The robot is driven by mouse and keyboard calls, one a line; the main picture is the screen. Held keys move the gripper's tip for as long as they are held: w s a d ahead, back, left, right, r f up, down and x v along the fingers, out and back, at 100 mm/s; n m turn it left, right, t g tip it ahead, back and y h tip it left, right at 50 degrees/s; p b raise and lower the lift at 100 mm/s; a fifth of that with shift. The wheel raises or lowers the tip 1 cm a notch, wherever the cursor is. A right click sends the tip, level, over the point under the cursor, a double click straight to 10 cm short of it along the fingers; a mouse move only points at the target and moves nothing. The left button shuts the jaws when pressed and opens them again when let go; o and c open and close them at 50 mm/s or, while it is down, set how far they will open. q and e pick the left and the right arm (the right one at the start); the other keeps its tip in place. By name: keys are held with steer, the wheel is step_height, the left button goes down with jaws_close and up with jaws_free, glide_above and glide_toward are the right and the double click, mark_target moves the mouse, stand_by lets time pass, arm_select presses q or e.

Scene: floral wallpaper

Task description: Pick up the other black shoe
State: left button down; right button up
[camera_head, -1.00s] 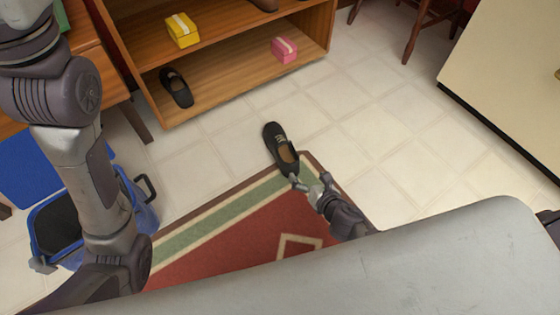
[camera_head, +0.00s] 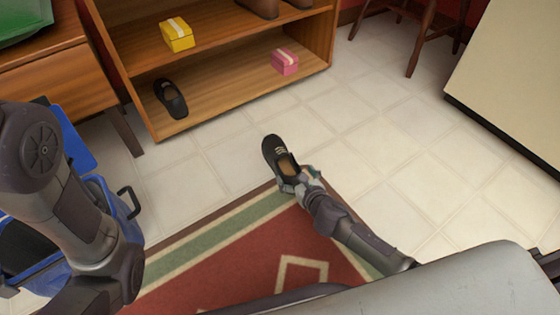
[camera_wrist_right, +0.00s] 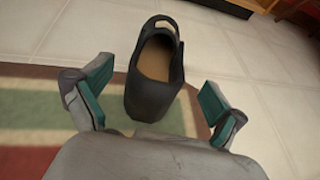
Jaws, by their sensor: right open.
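A black shoe (camera_head: 277,152) with a tan insole lies on the floor at the rug's edge in the head view. It also shows in the right wrist view (camera_wrist_right: 155,95), its heel toward my gripper. My right gripper (camera_head: 292,186) is open at the shoe's heel end. In the wrist view, its teal-padded fingers (camera_wrist_right: 156,100) stand on either side of the heel, with gaps visible on both sides. Another black shoe (camera_head: 171,98) lies on the lower shelf. My left arm is at the left of the head view, but its gripper cannot be made out.
The wooden shelf (camera_head: 225,98) holds a yellow box (camera_head: 177,35), a pink box (camera_head: 285,62) and brown footwear. A blue bin (camera_head: 112,205) stands at the left. A red and green rug (camera_head: 235,255) covers the near floor. Tiles to the right are clear.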

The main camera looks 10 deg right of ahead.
mark_target(284, 163)
steer(key=w+f+b, duration=0.2)
steer(key=w+b, duration=0.1)
steer(key=shift+a+f, duration=0.15)
steer(key=shift+a, duration=0.2)
steer(key=shift+w+f+b, duration=0.1)
steer(key=shift+w+b, duration=0.35)
steer(key=shift+w, duration=0.1)
steer(key=shift+c, duration=0.2)
steer(key=c, duration=1.3)
steer(key=shift+a, duration=0.1)
steer(key=shift+c, duration=0.8)
steer(key=shift+r, duration=0.2)
